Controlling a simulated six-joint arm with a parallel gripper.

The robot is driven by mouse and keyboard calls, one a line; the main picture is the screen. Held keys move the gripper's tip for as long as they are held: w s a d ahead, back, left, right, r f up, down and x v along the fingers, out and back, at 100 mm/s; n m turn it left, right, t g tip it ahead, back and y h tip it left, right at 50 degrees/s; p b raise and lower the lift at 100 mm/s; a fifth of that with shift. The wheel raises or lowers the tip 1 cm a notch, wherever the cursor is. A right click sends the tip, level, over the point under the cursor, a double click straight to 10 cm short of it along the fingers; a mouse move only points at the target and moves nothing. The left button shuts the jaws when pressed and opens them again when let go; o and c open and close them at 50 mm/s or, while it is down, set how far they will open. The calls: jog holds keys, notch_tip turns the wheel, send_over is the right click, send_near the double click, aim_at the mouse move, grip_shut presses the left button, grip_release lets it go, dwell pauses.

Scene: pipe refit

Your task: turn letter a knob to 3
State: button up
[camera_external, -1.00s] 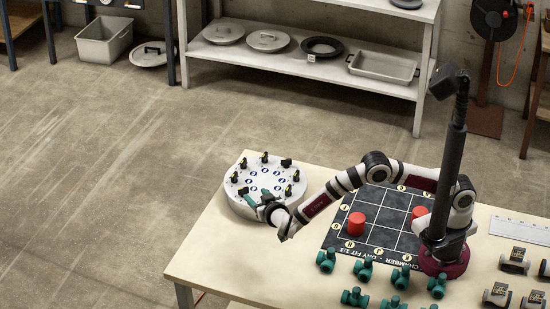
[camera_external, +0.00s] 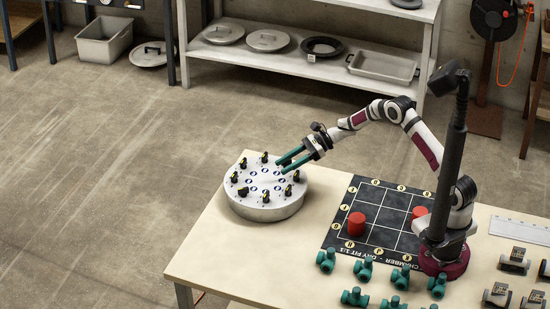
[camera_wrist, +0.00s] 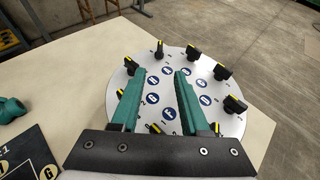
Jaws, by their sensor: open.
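A round white dial plate (camera_external: 266,206) stands at the left end of the table. It carries a ring of black knobs with yellow marks, such as one near knob (camera_external: 243,192), and blue round letter badges inside the ring. The plate also shows in the wrist view (camera_wrist: 203,56), with several knobs around its edge, one of them at the right (camera_wrist: 234,104). The letters are too small to tell which knob is a. My gripper (camera_external: 280,167) has green fingers, open and empty, above the far right part of the plate. In the wrist view its fingers (camera_wrist: 168,72) point across the plate and hide part of it.
A black grid mat (camera_external: 377,238) with two red cylinders (camera_external: 356,224) lies right of the plate. Several green pipe fittings (camera_external: 326,260) stand along the front. Grey parts (camera_external: 515,260) sit at the right. The table between plate and mat is clear.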

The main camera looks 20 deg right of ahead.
aim_at(243, 192)
jog(key=x, duration=1.4)
jog(key=shift+a, duration=0.15)
grip_shut()
